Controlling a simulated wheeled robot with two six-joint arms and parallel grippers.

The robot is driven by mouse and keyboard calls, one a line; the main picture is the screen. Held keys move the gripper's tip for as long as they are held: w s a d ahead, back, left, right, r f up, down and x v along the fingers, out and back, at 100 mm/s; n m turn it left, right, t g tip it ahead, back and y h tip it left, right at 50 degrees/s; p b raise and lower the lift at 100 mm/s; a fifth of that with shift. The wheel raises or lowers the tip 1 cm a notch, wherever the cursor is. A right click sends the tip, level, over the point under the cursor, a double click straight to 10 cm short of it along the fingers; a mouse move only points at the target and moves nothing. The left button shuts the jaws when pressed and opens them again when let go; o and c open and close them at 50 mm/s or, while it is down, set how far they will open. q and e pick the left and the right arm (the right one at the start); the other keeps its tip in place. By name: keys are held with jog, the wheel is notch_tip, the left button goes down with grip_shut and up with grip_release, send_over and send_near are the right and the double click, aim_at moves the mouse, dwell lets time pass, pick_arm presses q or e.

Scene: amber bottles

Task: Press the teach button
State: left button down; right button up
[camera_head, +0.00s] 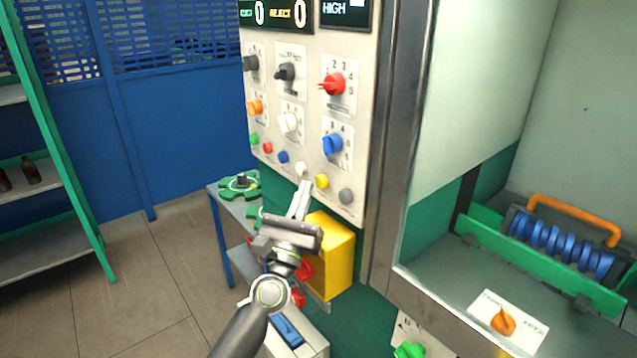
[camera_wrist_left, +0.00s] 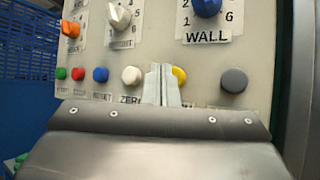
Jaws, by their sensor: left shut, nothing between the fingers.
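A row of round buttons runs along the bottom of the pale control panel (camera_head: 310,120). The white button (camera_head: 301,168) reads ZERO in the left wrist view (camera_wrist_left: 131,76). The yellow button (camera_head: 322,181) is to its right and also shows in the left wrist view (camera_wrist_left: 179,75). A grey button (camera_head: 346,196) is at the right end. No label reading TEACH is legible; the yellow button's label is hidden by my gripper. My left gripper (camera_head: 304,184) is shut and empty. Its tips (camera_wrist_left: 160,70) appear between the white and yellow buttons, overlapping the yellow one's left edge. Contact cannot be told.
Knobs sit above the buttons, including a blue WALL knob (camera_wrist_left: 207,6). A yellow box (camera_head: 332,258) juts out below the panel, close to my left gripper. A metal post (camera_head: 400,130) stands to the right. Open floor (camera_head: 150,275) lies left.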

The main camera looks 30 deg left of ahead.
pick_arm(q)
jog(key=shift+w+d, duration=0.1)
jog(key=shift+w, duration=0.05)
jog(key=shift+w+d, duration=0.1)
jog(key=shift+w, duration=0.15)
jog(key=shift+w+d, duration=0.15)
jog(key=shift+w, duration=0.25)
dwell(0.6)
jog(key=shift+s, duration=0.15)
jog(key=shift+s+a, duration=0.3)
jog(key=shift+s, duration=0.4)
jog(key=shift+s+a, duration=0.35)
jog(key=shift+s, duration=0.4)
jog(key=shift+s+a, duration=0.3)
jog(key=shift+s, duration=0.5)
jog(key=shift+s+a, duration=0.35)
jog(key=shift+s, duration=0.4)
